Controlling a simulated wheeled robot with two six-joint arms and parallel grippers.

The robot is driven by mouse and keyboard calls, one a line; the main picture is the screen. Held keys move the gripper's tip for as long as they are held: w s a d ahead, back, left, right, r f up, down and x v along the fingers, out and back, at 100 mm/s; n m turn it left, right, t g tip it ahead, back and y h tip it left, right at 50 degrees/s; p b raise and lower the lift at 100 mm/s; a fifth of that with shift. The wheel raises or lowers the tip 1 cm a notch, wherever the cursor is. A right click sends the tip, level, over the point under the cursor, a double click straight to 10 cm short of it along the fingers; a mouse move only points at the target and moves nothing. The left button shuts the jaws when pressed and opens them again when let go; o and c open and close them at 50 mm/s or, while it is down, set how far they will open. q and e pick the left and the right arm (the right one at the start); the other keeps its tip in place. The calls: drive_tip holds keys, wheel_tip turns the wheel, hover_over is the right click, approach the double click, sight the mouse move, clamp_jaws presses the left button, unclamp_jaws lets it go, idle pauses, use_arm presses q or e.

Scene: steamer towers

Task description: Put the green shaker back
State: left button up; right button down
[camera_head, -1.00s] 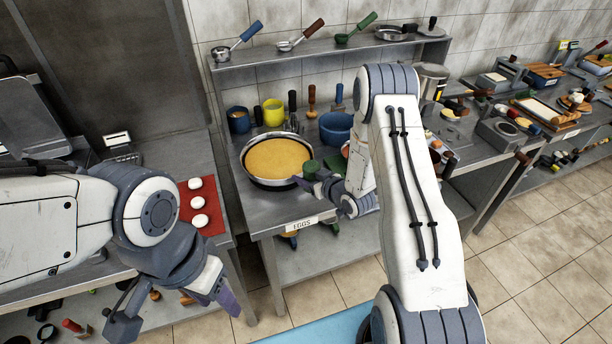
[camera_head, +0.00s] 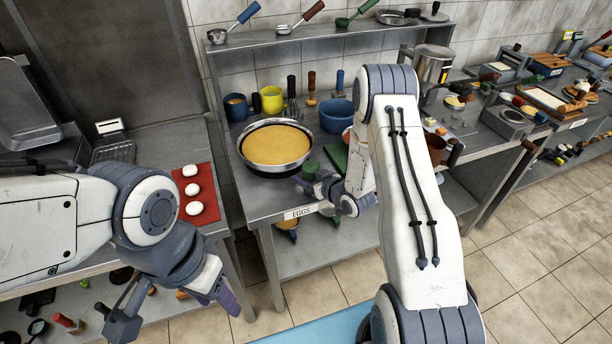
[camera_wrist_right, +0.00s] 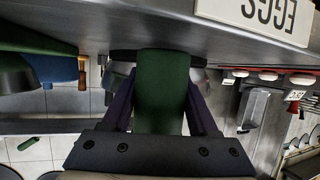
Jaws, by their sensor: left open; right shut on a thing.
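The green shaker (camera_head: 311,170) is in my right gripper (camera_head: 316,184), in front of the egg pan at the front of the EGGS counter (camera_head: 268,208). In the right wrist view the green shaker (camera_wrist_right: 162,88) stands between the two dark fingers, which are shut on it. Whether its base touches the counter cannot be told. My left gripper (camera_head: 178,308) is open and empty at the lower left, in front of the left counter.
A pan of yellow egg (camera_head: 276,145) sits beside the shaker. Behind it are a yellow cup (camera_head: 272,100), a blue bowl (camera_head: 336,116) and upright tools. A green board (camera_head: 337,155) lies right of the shaker, partly hidden by my arm. A raised shelf (camera_head: 330,38) holds ladles.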

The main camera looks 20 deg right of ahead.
drive_tip(key=shift+f+b, duration=0.5)
idle(0.4)
drive_tip(key=shift+c, duration=0.4)
unclamp_jaws()
drive_tip(key=b+v, duration=0.2)
drive_tip(key=v, duration=0.8)
drive_tip(key=shift+s, duration=0.25)
drive_tip(key=shift+p+v, duration=0.35)
drive_tip(key=shift+v, duration=1.9)
